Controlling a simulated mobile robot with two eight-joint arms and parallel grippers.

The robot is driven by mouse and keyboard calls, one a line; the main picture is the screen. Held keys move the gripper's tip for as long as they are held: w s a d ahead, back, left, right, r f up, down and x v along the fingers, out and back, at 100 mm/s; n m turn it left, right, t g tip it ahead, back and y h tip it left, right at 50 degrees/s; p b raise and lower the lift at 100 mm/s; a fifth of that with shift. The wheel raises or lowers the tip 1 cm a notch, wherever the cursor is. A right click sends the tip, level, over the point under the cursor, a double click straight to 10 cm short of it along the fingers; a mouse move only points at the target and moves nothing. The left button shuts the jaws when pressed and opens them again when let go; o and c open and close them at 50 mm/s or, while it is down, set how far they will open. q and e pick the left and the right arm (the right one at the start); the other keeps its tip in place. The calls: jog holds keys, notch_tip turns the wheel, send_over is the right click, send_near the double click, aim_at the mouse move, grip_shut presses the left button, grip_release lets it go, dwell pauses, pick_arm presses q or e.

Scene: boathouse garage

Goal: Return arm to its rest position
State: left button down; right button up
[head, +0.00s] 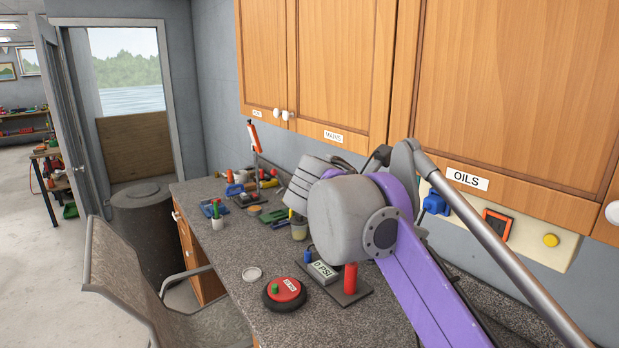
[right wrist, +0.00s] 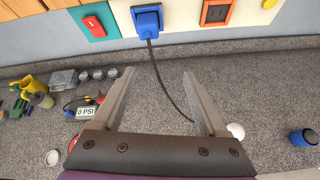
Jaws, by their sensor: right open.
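My right arm (head: 415,275), purple with grey joints, comes in from the lower right of the head view and reaches over the counter toward the wall. Its gripper fingers are hidden behind the arm there. In the right wrist view my right gripper (right wrist: 155,88) is open, with nothing between its two grey fingers. It points toward the back of the counter and the wall, and a dark cable from the blue plug (right wrist: 147,22) shows beyond the gap. My left arm and gripper are not in view.
Wooden cabinets (head: 320,70) hang close above the arm. The speckled counter (head: 235,268) holds a red round device (head: 284,293), a 0 PSI gauge (head: 324,271) and several tools at the back. A blue can (right wrist: 303,137) stands right of the gripper. A chair (head: 125,270) stands at left.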

jog(key=s+f+m+y, duration=0.3)
jog(key=s+f+m, duration=0.4)
jog(key=f, duration=0.6)
jog(key=s+a+f+m+y, duration=0.1)
jog(key=s+f+m+y, duration=0.2)
jog(key=s+f+m, duration=0.4)
jog(key=s+a+f+m+y, duration=0.1)
jog(key=s+f+m+y, duration=0.3)
jog(key=f, duration=1.4)
jog(key=shift+s+a+f+m, duration=0.15)
jog(key=shift+s+m, duration=0.8)
jog(key=shift+s, duration=0.15)
jog(key=shift+s+a+f+m, duration=0.1)
jog(key=shift+s+f+m, duration=0.05)
jog(key=shift+s+m, duration=0.85)
